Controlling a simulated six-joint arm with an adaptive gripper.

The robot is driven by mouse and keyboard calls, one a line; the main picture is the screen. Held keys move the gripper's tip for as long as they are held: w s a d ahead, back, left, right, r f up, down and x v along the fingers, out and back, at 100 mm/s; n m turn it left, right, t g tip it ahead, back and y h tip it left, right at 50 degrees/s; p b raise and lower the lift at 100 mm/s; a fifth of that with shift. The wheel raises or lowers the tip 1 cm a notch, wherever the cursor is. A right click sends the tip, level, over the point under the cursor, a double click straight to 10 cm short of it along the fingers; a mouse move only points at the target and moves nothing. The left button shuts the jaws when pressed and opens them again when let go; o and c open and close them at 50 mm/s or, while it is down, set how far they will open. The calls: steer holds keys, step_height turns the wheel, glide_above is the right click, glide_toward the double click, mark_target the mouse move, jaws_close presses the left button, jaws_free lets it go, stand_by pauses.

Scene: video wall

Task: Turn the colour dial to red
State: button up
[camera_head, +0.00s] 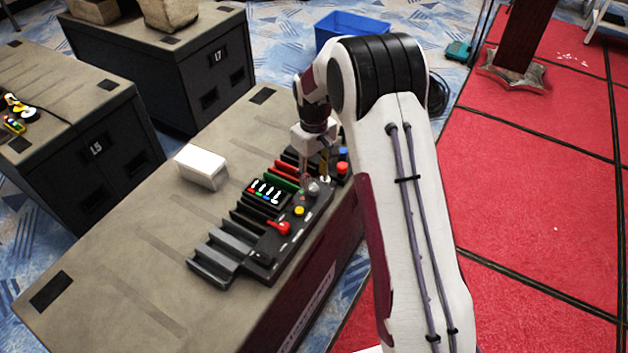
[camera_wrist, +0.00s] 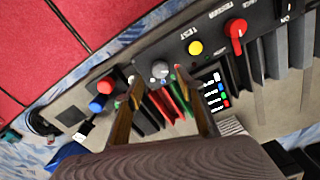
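A black control panel (camera_head: 262,258) lies on the grey desk. A round grey knob (camera_head: 313,188), likely the colour dial, is near its far end; it also shows in the wrist view (camera_wrist: 160,69). Its pointer setting is too small to read. My gripper (camera_wrist: 159,80) is open, with its two fingertips apart, either side of the knob in the picture. I cannot tell whether they touch it. In the head view my gripper (camera_head: 316,172) is just above the knob, partly hidden by my arm. A small screen with coloured marks (camera_head: 266,194) is beside the knob.
On the panel are a yellow button (camera_head: 299,210) and a red handle (camera_head: 280,228), also in the wrist view (camera_wrist: 236,30). Red (camera_wrist: 105,86) and blue (camera_wrist: 96,105) buttons stand at the far end. A white box (camera_head: 201,166) sits left on the desk.

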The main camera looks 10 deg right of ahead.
mark_target(314, 188)
steer(key=shift+r, duration=1.55)
steer(key=shift+s+m, duration=0.1)
steer(key=shift+m, duration=0.2)
steer(key=s, duration=0.1)
steer(key=f, duration=0.1)
steer(key=s, duration=0.1)
steer(key=shift+s+f+m+g, duration=0.25)
steer(key=shift+s+m+g, duration=0.05)
steer(key=shift+s, duration=0.05)
steer(key=s+r+m+t, duration=0.2)
steer(key=s+r+t, duration=0.1)
steer(key=s+r, duration=0.9)
steer(key=s+r+m+t, duration=0.2)
steer(key=s+r, duration=1.1)
steer(key=s, duration=0.8)
steer(key=shift+t, duration=0.6)
